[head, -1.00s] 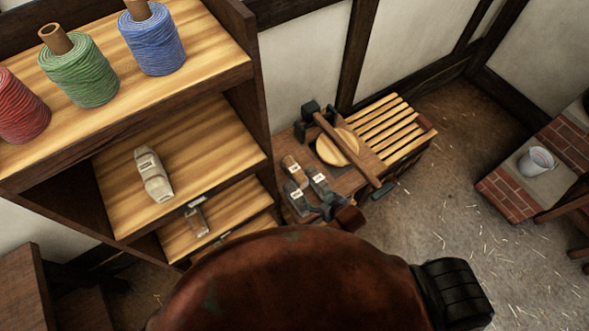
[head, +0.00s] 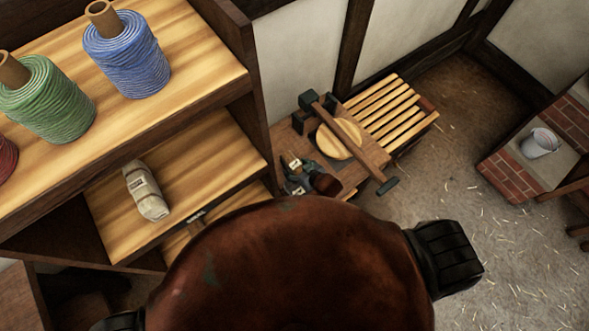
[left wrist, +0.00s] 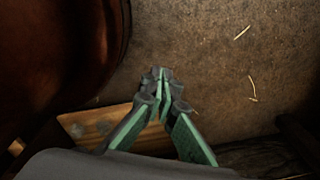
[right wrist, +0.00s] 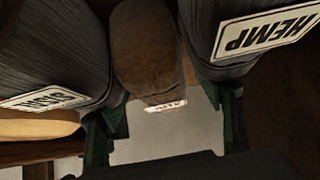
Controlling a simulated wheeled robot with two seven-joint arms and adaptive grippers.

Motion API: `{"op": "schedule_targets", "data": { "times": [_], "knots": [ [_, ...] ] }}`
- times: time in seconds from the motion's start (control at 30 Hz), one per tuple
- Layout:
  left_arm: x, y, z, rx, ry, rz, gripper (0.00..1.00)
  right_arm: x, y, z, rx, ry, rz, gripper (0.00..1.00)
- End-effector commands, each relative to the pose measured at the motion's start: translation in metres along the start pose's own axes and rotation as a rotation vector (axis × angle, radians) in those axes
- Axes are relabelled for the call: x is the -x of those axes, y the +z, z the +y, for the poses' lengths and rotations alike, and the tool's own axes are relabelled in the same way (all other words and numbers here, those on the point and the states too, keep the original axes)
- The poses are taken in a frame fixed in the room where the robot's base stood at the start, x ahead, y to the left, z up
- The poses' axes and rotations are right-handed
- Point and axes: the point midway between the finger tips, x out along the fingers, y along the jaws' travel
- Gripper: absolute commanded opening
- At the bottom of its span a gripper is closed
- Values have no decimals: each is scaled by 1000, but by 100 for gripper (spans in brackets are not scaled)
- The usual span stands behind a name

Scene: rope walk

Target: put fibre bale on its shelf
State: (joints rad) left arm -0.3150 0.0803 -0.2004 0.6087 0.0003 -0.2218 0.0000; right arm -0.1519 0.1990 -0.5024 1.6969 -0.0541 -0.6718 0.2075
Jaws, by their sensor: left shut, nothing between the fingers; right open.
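In the right wrist view a brown fibre bale (right wrist: 145,50) with a small pale label lies between two dark grey bales. The one on the right (right wrist: 245,30) is labelled HEMP; the left one's label (right wrist: 45,98) is hard to read. My right gripper (right wrist: 168,125) is open, its fingers spread on either side of the brown bale's line. In the head view it is small and partly hidden among the bales on the bench (head: 303,180). The shelf unit (head: 190,160) holds a pale labelled bale (head: 147,190). My left gripper (left wrist: 162,82) is shut and empty above the floor.
Green (head: 48,100) and blue (head: 127,55) twine spools stand on the top shelf. The bench (head: 348,177) carries a round wooden disc (head: 340,138). A slatted rack (head: 385,110) stands behind it. A bucket (head: 539,142) sits on brickwork at right. Straw-strewn floor lies open between.

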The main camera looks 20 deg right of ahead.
Motion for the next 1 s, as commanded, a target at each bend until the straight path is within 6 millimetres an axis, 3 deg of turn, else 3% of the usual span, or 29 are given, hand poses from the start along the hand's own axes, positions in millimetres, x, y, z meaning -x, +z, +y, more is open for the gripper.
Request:
{"op": "schedule_targets", "data": {
  "times": [0.2, 0.33, 0.47, 0.8, 1.0],
  "knots": [
    [-6, -18, -1, -4, -1, 22, 0, -25, 1, -1, 2, -1, 0, 61],
    [-5, -33, -2, -6, -2, 42, 0, -26, 1, -1, 2, -2, -1, 61],
    [-5, -35, -2, -7, -2, 45, 0, -26, 0, -1, 3, -3, 0, 60],
    [-5, -17, -1, -3, -1, 21, 0, -26, 0, -1, 3, -2, -1, 37],
    [-5, -16, -1, -3, -1, 20, 0, -26, 0, -1, 3, -2, -1, 23]
  ]
}}
